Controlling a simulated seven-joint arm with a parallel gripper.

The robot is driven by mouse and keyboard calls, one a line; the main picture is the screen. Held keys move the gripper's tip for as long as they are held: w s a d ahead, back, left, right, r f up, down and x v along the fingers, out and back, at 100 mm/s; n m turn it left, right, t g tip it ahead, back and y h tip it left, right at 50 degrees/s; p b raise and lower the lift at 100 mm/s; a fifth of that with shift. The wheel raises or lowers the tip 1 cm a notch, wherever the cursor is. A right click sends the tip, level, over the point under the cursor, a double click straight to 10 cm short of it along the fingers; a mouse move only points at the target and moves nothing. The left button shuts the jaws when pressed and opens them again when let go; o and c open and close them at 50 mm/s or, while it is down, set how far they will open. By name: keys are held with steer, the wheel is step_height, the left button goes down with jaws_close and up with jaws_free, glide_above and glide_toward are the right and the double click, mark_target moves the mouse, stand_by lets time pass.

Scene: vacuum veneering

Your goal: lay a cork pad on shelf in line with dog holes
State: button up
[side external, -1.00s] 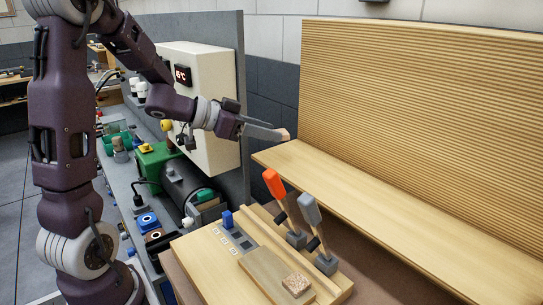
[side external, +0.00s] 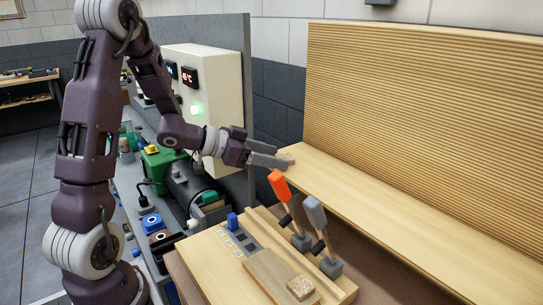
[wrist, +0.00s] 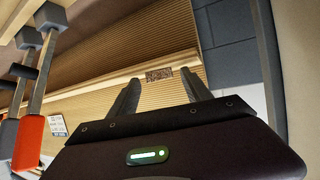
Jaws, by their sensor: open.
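One cork pad (side external: 287,158) lies at the near left end of the pale wooden shelf (side external: 400,223), below the ribbed panel. It also shows in the wrist view (wrist: 159,75), ahead of and between my fingertips. My gripper (side external: 284,160) is open beside this pad, its fingers spread to either side in the wrist view (wrist: 160,85). Whether a finger still touches the pad I cannot tell. A second cork pad (side external: 301,287) lies on a wooden block on the bench. I cannot make out dog holes in the shelf.
An orange-handled clamp (side external: 279,186) and a grey-handled clamp (side external: 314,212) stand upright just in front of the shelf. A cream control box (side external: 215,90) stands behind my wrist. The shelf right of the pad is clear.

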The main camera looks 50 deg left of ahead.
steer(key=shift+r, duration=0.1)
steer(key=v, duration=1.2)
steer(key=w+a+r+n+y, duration=0.2)
steer(key=w+r+y, duration=0.1)
steer(key=r+y, duration=0.4)
steer(key=s+d+f+g+h, duration=0.1)
steer(key=s+d+f+g, duration=0.2)
steer(key=s+d, duration=0.6)
steer(key=s+d+f+n+g+h, duration=0.1)
steer(key=s+d+f+g+h, duration=0.1)
steer(key=s+d, duration=0.7)
steer(key=shift+s+d+f+g, duration=0.35)
steer(key=shift+f+g, duration=0.4)
steer(key=shift+g, duration=0.35)
